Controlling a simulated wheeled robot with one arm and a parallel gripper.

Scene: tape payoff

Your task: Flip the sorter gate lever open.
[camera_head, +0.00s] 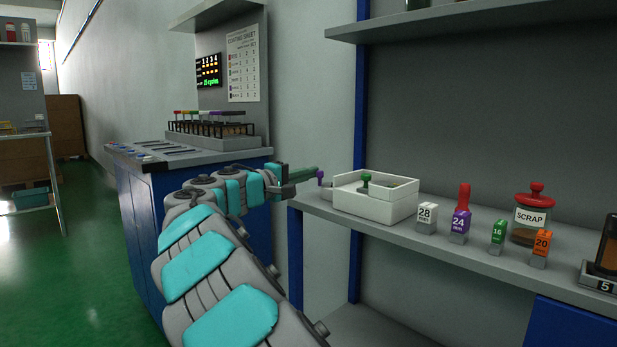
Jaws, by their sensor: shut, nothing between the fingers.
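My arm reaches from the bottom of the view toward the left end of the grey bench. My gripper (307,180) is shut and empty, with its tip just left of a small purple knob (320,174). I cannot tell whether they touch. A white box (371,205) stands right of the purple knob, and a green knob (366,177) stands upright at it. No part is clearly marked as the sorter gate lever; the purple knob or the green knob may belong to it. The lower parts of both knobs are partly hidden.
On the bench (480,258) stand numbered blocks, including a white 28 (427,216) and a purple 24 (460,222), a red-topped part (463,196) and a scrap jar (530,218). A blue cabinet (141,215) with a rack (211,130) stands left. A shelf (460,18) hangs above.

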